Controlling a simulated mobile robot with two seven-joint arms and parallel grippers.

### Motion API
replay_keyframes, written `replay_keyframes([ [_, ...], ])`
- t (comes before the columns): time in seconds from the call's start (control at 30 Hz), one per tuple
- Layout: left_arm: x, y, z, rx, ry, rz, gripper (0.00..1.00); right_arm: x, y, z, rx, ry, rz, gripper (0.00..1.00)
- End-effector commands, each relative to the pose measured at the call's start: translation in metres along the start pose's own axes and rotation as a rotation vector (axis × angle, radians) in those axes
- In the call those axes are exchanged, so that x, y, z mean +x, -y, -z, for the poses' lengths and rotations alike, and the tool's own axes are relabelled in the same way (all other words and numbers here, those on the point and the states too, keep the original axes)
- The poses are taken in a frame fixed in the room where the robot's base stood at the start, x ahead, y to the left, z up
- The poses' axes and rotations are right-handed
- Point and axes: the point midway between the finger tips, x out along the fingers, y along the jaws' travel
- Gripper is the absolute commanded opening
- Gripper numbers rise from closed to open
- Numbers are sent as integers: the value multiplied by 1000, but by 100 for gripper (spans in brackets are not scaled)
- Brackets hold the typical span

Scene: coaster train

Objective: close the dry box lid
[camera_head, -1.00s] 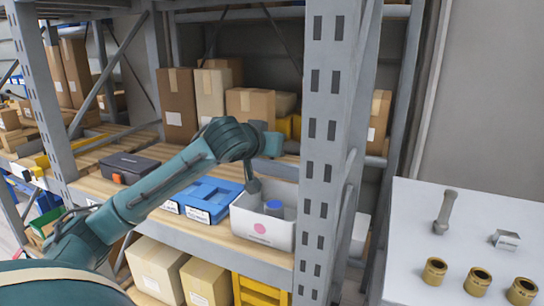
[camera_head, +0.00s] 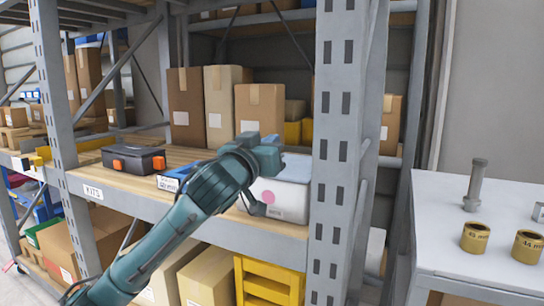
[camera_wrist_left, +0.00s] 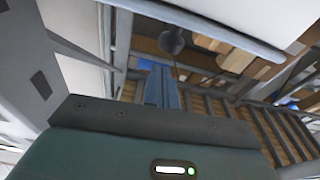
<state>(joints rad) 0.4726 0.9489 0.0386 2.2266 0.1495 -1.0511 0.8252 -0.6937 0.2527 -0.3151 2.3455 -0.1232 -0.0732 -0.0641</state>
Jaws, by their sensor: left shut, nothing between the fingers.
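The dry box (camera_head: 287,200) is a white box with a pink dot on its front, on the shelf beside the grey upright. A pale, flat lid-like surface (camera_head: 296,168) covers the part of its top that I can see; whether it is fully seated I cannot tell. My left gripper (camera_head: 266,157) is at the box's upper left and hides that corner. It is shut and empty; its contact with the lid is unclear. My right gripper is not in view.
A black case with orange latches (camera_head: 133,159) and a partly hidden blue tray (camera_head: 176,178) stand left on the shelf. Tall cartons (camera_head: 220,105) stand behind. The grey upright (camera_head: 340,130) is close on the right. A white table (camera_head: 440,215) holds brass cylinders.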

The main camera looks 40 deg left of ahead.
Motion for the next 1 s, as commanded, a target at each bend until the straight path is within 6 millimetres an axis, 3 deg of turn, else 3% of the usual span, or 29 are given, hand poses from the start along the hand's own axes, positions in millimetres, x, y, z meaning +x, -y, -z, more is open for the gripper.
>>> replay_keyframes([
  [0.03, -4, 1, -14, -3, -21, -2, 0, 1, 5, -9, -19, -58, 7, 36],
  [0.13, -7, 1, -20, -3, -68, -4, 0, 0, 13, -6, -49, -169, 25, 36],
  [0.3, -11, 2, -26, -4, -128, -7, 0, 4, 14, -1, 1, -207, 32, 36],
  [1.0, -13, 2, -30, -4, -173, -11, 0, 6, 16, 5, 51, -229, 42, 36],
])
